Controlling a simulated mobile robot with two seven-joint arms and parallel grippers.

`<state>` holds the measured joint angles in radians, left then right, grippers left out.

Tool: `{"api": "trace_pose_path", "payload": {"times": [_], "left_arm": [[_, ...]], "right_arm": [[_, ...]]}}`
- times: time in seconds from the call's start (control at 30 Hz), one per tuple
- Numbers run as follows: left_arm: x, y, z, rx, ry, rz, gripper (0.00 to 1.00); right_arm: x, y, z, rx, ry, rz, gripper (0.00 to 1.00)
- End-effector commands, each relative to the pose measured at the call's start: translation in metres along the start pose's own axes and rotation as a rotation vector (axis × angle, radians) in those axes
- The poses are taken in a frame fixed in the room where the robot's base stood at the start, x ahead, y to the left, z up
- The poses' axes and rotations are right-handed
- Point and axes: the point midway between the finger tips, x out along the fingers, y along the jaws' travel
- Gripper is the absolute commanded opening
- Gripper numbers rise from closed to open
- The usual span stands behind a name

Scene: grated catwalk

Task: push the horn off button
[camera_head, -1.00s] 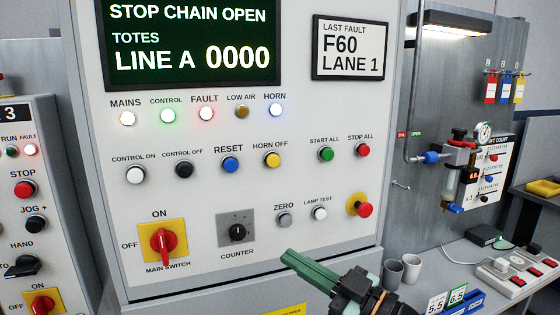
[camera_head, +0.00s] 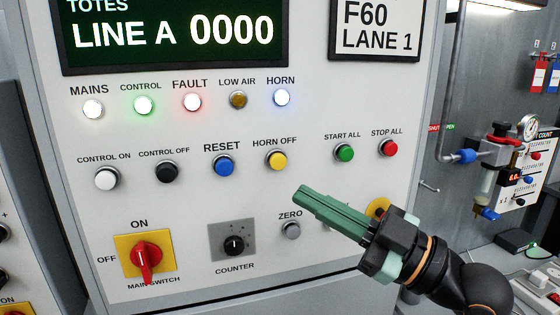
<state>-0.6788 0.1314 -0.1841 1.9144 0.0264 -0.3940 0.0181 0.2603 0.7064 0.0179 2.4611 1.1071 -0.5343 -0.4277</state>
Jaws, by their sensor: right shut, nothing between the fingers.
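The horn off button (camera_head: 277,160) is a yellow round push button on the grey control panel (camera_head: 200,190), under its printed label HORN OFF. The horn lamp (camera_head: 282,97) above it glows white. My right gripper (camera_head: 300,196) has green fingers, shut and empty. Its tips are below and slightly right of the yellow button in the picture, apart from it. The gap between the fingertips and the panel is hard to judge. The gripper covers the lamp test button and part of the yellow-backed red button. My left gripper is not in view.
The blue reset button (camera_head: 224,166) is left of the horn off button. Green start all (camera_head: 344,153) and red stop all (camera_head: 388,148) buttons are to its right. The zero button (camera_head: 291,230) and red main switch (camera_head: 146,258) are lower. Air fittings (camera_head: 490,160) stand at the right.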

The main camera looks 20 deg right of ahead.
Motion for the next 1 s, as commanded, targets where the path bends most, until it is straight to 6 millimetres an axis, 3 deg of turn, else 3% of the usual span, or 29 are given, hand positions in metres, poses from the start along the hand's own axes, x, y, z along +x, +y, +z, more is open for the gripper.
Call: {"api": "trace_pose_path", "payload": {"times": [0.27, 0.7, 1.0], "left_arm": [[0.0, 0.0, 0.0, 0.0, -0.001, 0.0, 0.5], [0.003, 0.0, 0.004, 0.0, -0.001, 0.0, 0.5], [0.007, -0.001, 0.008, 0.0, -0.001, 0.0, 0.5]], "right_arm": [[0.006, 0.005, 0.004, 0.002, 0.0, 0.002, 0.0], [0.046, 0.034, 0.035, 0.0, 0.001, 0.002, 0.0], [0.06, 0.044, 0.045, 0.0, -0.001, 0.001, 0.0]]}}
